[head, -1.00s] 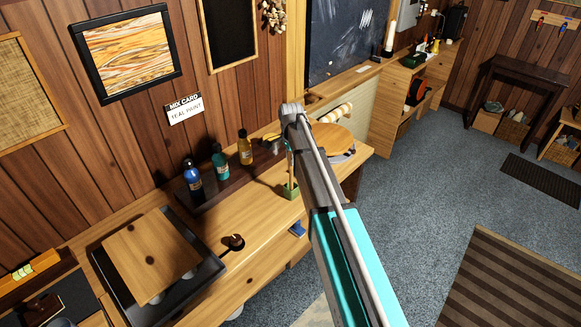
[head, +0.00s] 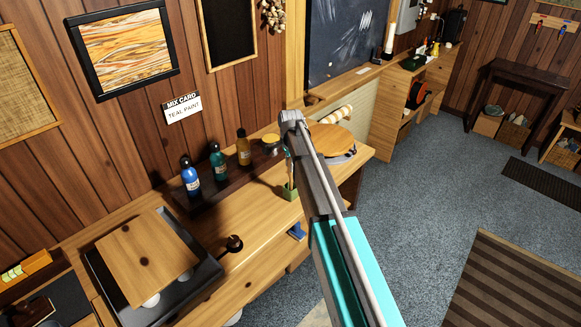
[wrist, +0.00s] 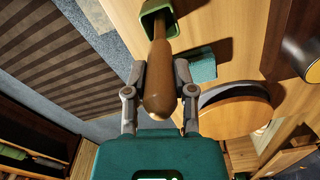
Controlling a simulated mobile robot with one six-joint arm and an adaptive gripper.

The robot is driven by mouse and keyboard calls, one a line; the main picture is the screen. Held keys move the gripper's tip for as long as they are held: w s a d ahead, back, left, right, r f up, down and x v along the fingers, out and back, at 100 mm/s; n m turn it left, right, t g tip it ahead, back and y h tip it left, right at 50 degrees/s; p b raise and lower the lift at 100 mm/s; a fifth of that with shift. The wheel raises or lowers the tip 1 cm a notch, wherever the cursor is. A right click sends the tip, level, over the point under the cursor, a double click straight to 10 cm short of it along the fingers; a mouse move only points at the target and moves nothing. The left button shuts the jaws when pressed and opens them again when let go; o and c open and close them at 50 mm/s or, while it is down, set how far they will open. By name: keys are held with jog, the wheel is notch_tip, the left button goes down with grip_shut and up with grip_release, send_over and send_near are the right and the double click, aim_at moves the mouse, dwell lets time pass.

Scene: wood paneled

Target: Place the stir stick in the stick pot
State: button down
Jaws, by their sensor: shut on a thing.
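The stir stick (wrist: 158,80) is brown with a thick rounded near end. My gripper (wrist: 160,75) is shut on it in the wrist view. The stick's far end overlaps the mouth of the green stick pot (wrist: 148,28); how deep it reaches is hidden. In the head view the small green pot (head: 290,193) stands near the front edge of the wooden bench, with the stick (head: 290,172) upright over or in it. My arm hides most of the gripper there.
Blue (head: 191,178), teal (head: 218,162) and amber (head: 244,149) bottles stand on a dark shelf behind the pot. A round wooden board (head: 332,138) lies to the right. A dark tray (head: 205,277) with a wooden panel is at left. A teal block (wrist: 202,66) lies beside the pot.

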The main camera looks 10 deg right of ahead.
jog(key=shift+f, duration=0.15)
jog(key=shift+c, duration=2.2)
grip_release()
jog(key=shift+d+r, duration=0.1)
jog(key=shift+r, duration=0.1)
notch_tip(320, 180, up, 12)
jog(key=p, duration=1.2)
